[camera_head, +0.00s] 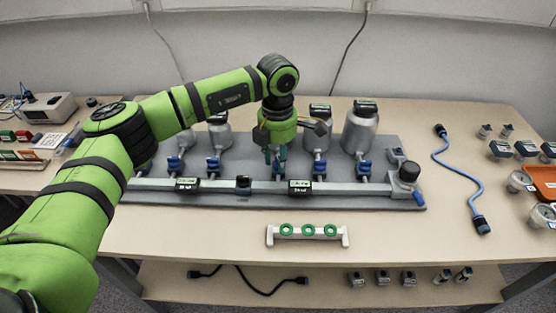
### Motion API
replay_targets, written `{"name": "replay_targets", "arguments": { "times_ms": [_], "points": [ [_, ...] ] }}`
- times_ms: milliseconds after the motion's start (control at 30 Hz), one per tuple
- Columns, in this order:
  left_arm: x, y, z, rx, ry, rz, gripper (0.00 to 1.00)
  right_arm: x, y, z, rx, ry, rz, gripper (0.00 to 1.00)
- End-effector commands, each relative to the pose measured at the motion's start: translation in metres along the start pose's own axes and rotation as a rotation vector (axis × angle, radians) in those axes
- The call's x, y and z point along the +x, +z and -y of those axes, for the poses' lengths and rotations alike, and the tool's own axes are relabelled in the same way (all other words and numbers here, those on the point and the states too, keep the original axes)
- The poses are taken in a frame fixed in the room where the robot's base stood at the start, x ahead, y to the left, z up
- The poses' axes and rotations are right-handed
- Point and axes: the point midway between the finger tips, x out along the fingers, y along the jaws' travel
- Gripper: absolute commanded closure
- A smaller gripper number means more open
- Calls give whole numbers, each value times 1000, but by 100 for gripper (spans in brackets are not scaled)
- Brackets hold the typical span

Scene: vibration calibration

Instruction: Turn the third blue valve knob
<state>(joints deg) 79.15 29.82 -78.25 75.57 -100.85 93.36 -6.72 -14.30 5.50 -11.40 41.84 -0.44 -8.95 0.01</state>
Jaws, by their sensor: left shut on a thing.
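A row of blue valve knobs stands along the silver manifold pipe (340,187) on the grey base plate (330,201). The first knob (175,165) and second knob (213,166) are left of my gripper, and two more knobs, one here (319,169) and one here (363,170), are to its right. My left gripper (276,160) points down at the third position, shut on the third blue valve knob, which its fingers mostly hide. My right gripper is not in view.
Silver canisters (359,132) stand behind the knobs. A white rack with green rings (307,234) sits in front of the plate. A blue cable (458,175), small gauges and an orange tray (543,181) lie at right. The table front is mostly clear.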

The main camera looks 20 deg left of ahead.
Motion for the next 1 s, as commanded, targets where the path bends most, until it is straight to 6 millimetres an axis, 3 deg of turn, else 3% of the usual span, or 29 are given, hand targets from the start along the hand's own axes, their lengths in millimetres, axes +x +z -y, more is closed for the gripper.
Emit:
{"name": "replay_targets", "arguments": {
  "times_ms": [33,233,500,1000],
  "points": [
    [8,-4,4,46,-12,-18,100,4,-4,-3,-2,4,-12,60],
    [8,-4,3,205,-15,-18,100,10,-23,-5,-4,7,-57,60],
    [7,-4,2,349,-17,-18,100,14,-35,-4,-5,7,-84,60],
    [6,-5,0,416,-16,-18,100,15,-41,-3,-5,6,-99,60]
  ]
}}
